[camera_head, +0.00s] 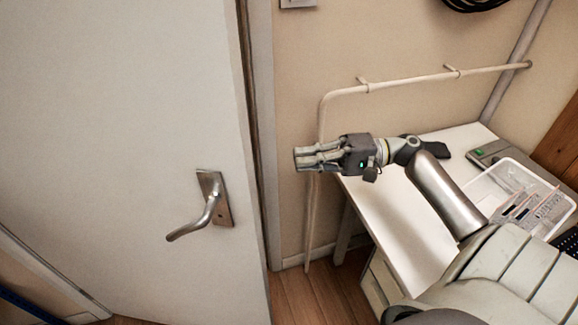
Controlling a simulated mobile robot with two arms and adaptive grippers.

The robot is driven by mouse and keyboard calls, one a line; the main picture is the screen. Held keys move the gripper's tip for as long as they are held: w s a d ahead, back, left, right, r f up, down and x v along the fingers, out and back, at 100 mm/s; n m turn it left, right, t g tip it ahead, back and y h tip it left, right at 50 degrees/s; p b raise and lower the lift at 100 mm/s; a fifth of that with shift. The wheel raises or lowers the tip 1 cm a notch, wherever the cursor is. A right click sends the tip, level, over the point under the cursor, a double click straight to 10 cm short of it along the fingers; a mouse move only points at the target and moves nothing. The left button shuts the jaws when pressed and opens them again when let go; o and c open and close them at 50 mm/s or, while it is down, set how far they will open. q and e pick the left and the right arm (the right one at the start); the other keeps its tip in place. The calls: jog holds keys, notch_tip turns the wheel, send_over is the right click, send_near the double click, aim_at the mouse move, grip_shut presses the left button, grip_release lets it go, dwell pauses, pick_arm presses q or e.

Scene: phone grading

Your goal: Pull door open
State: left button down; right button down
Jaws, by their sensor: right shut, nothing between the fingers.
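A white door (110,110) fills the left of the head view. It looks shut or nearly shut; I cannot tell which. Its metal lever handle (207,212) sits near the door's right edge, with the lever pointing left and down. My right gripper (302,158) is to the right of the handle and higher in the picture, apart from the door. It is shut and empty, with its fingers pointing left. My left gripper is not in the view.
A white desk (400,225) stands against the wall under my right arm. A white tray (500,180) with small items lies on it. A pale pipe (420,78) runs along the wall and down beside the desk. Wooden floor (318,295) shows between door and desk.

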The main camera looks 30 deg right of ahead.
jog(key=w+a+p, duration=0.1)
jog(key=a+p, duration=0.3)
jog(key=a, duration=0.6)
jog(key=shift+a, duration=0.3)
